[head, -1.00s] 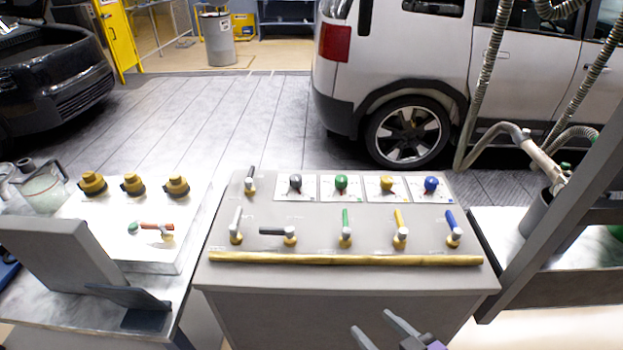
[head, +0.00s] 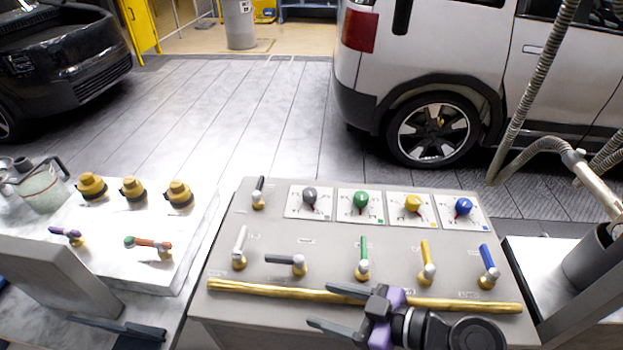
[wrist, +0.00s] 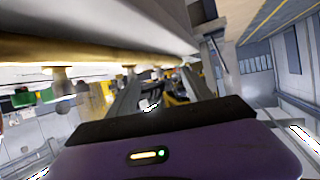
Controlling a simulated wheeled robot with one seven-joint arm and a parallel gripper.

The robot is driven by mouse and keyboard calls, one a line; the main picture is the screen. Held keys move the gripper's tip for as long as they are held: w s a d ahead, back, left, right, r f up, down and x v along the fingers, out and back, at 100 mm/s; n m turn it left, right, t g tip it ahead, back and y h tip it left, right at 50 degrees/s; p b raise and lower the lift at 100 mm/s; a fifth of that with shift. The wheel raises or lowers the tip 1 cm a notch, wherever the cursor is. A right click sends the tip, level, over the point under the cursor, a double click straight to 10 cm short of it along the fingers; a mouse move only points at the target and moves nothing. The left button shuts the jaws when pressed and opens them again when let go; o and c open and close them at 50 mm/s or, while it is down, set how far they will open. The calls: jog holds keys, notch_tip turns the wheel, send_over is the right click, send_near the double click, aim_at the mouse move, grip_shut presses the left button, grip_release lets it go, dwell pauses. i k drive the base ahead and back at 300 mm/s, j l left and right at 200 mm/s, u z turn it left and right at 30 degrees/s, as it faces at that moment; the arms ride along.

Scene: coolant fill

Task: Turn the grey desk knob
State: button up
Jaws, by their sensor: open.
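The grey desk knob (head: 310,197) stands on a white dial plate at the left end of a row of knobs on the sloped grey desk (head: 330,235). Green (head: 361,200), yellow (head: 412,203) and blue (head: 463,206) knobs follow to its right. My gripper (head: 318,306) is at the desk's front edge, by the brass rail, below and slightly right of the grey knob. Its two fingers are apart with nothing between them, pointing left in the head view. In the wrist view the fingers (wrist: 160,95) are also apart, and the knob cannot be made out.
A brass rail (head: 260,291) runs along the desk's front edge. Several levers, including a green one (head: 363,258) and a black one (head: 285,260), stand between rail and knobs. A white bench (head: 130,265) with yellow caps is left. A white vehicle (head: 450,60) stands behind.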

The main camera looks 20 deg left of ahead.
aim_at(310, 195)
jog(key=i+j, duration=0.2)
jog(key=i, duration=0.3)
jog(key=i+j, duration=0.2)
jog(key=i, duration=0.3)
